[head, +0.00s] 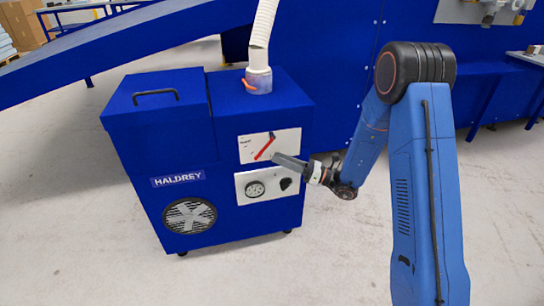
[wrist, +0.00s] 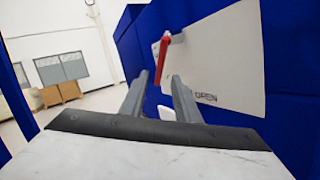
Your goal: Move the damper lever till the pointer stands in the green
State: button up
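The damper lever (head: 265,147) is a red bar on a white plate (head: 287,139) on the front of the blue HALDREY cabinet. In the head view it slants from upper right to lower left. In the wrist view the lever (wrist: 162,60) shows between the two fingertips, with gaps at both sides. My gripper (head: 277,158) is open, its fingers at the plate's lower edge; the wrist view shows its fingers (wrist: 160,78) apart. The plate reads OPEN near its lower edge in the wrist view. A round gauge (head: 255,189) sits below; its pointer and any green are too small to read.
A black knob (head: 286,183) sits right of the gauge, just below my gripper. A white hose (head: 263,30) rises from a collar with an orange tab (head: 248,84) on the cabinet top. A blue machine wall (head: 330,60) stands behind. The floor in front is clear.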

jog(key=v, duration=1.2)
jog(key=shift+s+d, duration=0.1)
jog(key=shift+d, duration=0.05)
jog(key=s+a+r+n+g+h, duration=0.1)
jog(key=s+r+n+g+h, duration=0.35)
jog(key=s+n, duration=0.5)
jog(key=s+a+r+n+g+h, duration=0.1)
jog(key=s+r+n+g+h, duration=0.4)
jog(key=s, duration=0.8)
jog(key=s+d+r+n+t+h, duration=0.3)
jog(key=s+d+n+t+h, duration=0.1)
jog(key=d, duration=0.4)
jog(key=s+d+r+n+t+h, duration=0.3)
jog(key=s+d+n+t+h, duration=0.1)
jog(key=s+d+n+h, duration=0.2)
jog(key=shift+s+d+n+t, duration=0.35)
jog(key=shift+s+d+n, duration=0.2)
jog(key=shift+s+d, duration=0.95)
